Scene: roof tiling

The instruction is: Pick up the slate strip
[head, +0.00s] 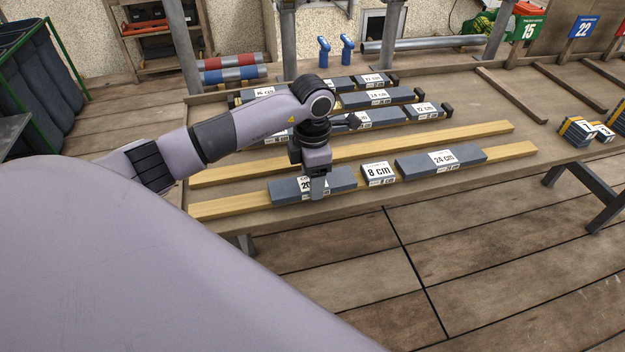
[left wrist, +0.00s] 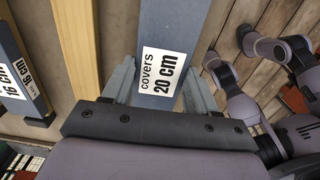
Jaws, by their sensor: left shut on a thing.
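A dark grey slate strip (head: 342,178) with a white "covers 20 cm" label lies on the front wooden batten (head: 220,206), at its left part. My left gripper (head: 318,192) is over this strip from above and is shut on it. In the left wrist view the two fingers (left wrist: 158,88) stand on either side of the strip (left wrist: 172,25), close to its label. Part of the label is hidden by the gripper in the head view. My right gripper is not seen in the head view.
On the same batten lie a short 8 cm piece (head: 378,173) and a 24 cm strip (head: 440,160) to the right. A bare batten (head: 450,135) runs behind. More labelled strips (head: 378,97) lie at the back of the table (head: 500,110). Banded bundles (head: 578,130) stand at the right.

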